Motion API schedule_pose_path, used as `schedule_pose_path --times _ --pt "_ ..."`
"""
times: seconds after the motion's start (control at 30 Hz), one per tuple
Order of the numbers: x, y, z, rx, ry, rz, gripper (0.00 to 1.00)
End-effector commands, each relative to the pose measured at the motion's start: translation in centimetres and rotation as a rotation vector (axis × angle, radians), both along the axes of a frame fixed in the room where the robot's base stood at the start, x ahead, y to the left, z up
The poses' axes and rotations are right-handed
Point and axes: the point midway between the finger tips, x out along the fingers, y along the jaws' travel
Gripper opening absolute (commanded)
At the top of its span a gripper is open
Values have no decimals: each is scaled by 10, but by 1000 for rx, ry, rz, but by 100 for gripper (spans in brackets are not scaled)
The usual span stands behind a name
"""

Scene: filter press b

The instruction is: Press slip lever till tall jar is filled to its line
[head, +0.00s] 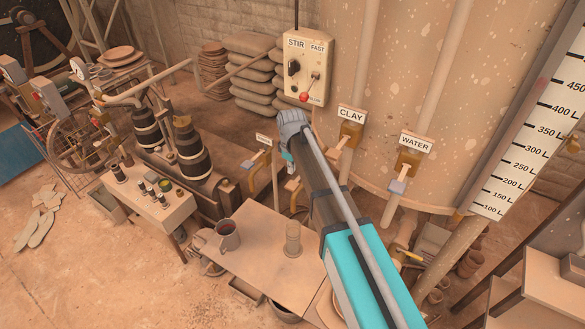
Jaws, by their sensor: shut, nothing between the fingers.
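The slip lever (257,158), with a pale handle on a brass valve, sits under a small white label too small to read surely, left of the CLAY valve. The tall jar (293,239) is a clear upright cylinder on the low table (262,262), below and right of that lever. Its fill line and contents cannot be made out. My arm crosses the middle of the view. My gripper (289,163) is at its far end, just right of the slip lever and largely hidden by my arm. It holds nothing visible, and contact with the lever cannot be told.
The CLAY lever (340,142) and WATER lever (398,186) hang on the big tank (400,90). A STIR box (305,68) is above. A side table (150,200) holds small pots.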

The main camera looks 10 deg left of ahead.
Motion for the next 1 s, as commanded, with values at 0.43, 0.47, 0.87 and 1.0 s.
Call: schedule_pose_path --times 0.43,0.47,0.87,1.0 --pt "0 -1 -38 0 0 -1 0" --pt "0 -1 -41 0 0 -1 0" --pt "0 -1 -63 0 0 -2 0" --pt "1 -1 -65 0 0 -2 0"
